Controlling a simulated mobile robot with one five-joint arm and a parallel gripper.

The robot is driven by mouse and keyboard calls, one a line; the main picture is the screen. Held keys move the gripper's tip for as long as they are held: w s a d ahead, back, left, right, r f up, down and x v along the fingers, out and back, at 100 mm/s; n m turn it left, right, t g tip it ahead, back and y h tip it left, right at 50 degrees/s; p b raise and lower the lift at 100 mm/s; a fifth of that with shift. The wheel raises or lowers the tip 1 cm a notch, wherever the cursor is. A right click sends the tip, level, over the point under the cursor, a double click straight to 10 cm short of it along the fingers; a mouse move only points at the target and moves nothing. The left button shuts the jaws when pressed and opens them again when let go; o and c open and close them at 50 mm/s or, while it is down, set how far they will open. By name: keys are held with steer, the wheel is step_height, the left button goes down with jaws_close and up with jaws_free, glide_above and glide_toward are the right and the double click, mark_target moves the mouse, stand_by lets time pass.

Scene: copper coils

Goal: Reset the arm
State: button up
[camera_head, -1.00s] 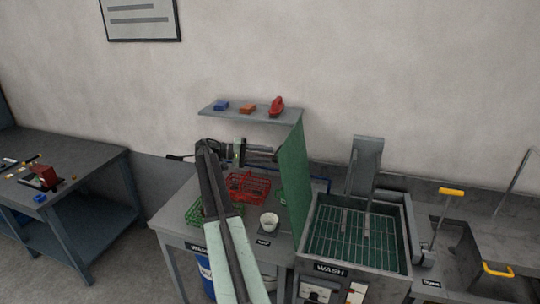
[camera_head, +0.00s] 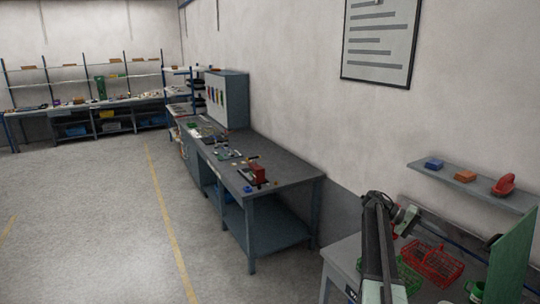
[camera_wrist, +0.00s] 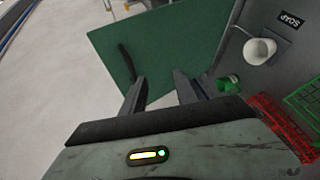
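My arm (camera_head: 377,245) rises from the bottom of the head view and bends at an elbow, with its forearm running off to the right above the basket table. In the wrist view my gripper (camera_wrist: 159,76) has its two fingers apart, with nothing seen between them. A green panel (camera_wrist: 165,38) lies beyond the fingertips. In the head view the gripper's fingers are too small and dark to make out.
A red basket (camera_head: 432,262) and a green basket (camera_head: 408,277) stand on the table by my arm. A shelf (camera_head: 465,185) is above. Open floor (camera_head: 90,215) lies left, beside a workbench (camera_head: 290,168).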

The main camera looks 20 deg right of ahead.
steer(key=w+a+f+n+t+y, duration=0.25)
steer(key=a+f, duration=0.25)
steer(key=a, duration=0.9)
steer(key=w+a+f+n+t+y, duration=0.15)
steer(key=a+f+t, duration=0.3)
steer(key=a, duration=0.85)
steer(key=w+a+f+n+t+y, duration=0.25)
steer(key=a+f, duration=0.35)
steer(key=a, duration=0.8)
steer(key=s+a+f+n+t+y, duration=0.1)
steer(key=s+a+n+t+y, duration=0.15)
steer(key=a, duration=1.45)
step_height(320, 180, down, 13)
steer(key=s+g+b, duration=0.1)
steer(key=s+b, duration=0.2)
steer(key=b, duration=1)
steer(key=shift+a+f+n+y, duration=0.2)
steer(key=shift+a+n+y, duration=0.1)
steer(key=shift+a+y, duration=0.15)
